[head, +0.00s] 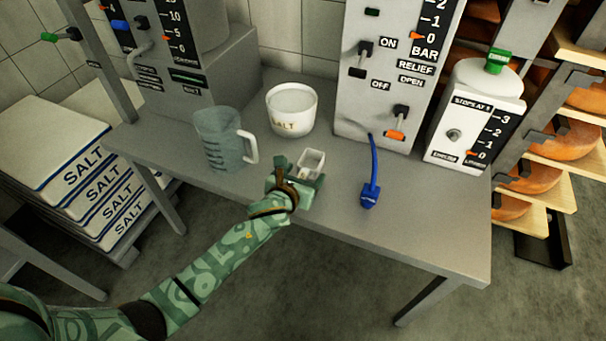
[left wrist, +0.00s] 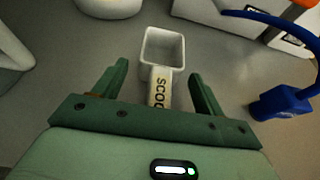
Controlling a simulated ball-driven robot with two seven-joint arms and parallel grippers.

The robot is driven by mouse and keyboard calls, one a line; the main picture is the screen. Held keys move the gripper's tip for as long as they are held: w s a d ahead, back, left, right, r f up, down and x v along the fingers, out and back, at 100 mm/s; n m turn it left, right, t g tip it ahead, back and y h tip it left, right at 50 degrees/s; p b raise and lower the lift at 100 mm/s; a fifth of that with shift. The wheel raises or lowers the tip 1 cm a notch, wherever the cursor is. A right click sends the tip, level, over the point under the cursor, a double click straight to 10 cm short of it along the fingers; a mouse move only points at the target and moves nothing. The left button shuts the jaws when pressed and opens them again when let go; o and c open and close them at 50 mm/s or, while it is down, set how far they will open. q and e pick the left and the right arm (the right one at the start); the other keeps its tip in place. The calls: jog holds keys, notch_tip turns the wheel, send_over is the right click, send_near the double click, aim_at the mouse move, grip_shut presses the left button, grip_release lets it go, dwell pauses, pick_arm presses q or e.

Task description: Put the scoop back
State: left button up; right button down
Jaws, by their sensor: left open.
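The scoop (head: 312,161) is white with a square bowl and lies on the grey table, just beyond my left gripper (head: 297,186). In the left wrist view the scoop's bowl (left wrist: 163,50) points away from me, and its handle, lettered "SCOO", lies between the two green fingers. My left gripper (left wrist: 160,88) is open, with a finger on each side of the handle and a gap to each. The handle's near end is hidden behind the gripper. A white salt tub (head: 291,110) lettered "SALT" stands behind the scoop. My right gripper is not in view.
A clear measuring jug (head: 219,142) stands left of the scoop. Grey machines (head: 385,75) line the back. Salt bags (head: 80,185) are stacked at left. The table's front right is clear.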

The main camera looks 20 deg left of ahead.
pick_arm(q)
jog(key=shift+r, duration=0.25)
jog(key=p+v, duration=0.5)
jog(key=v, duration=0.7)
jog(key=shift+p, duration=0.3)
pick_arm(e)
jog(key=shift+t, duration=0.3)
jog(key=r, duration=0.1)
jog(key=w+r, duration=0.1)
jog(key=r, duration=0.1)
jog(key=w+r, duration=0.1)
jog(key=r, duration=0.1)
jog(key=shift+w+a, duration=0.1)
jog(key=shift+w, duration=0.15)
pick_arm(q)
jog(key=shift+f, duration=0.25)
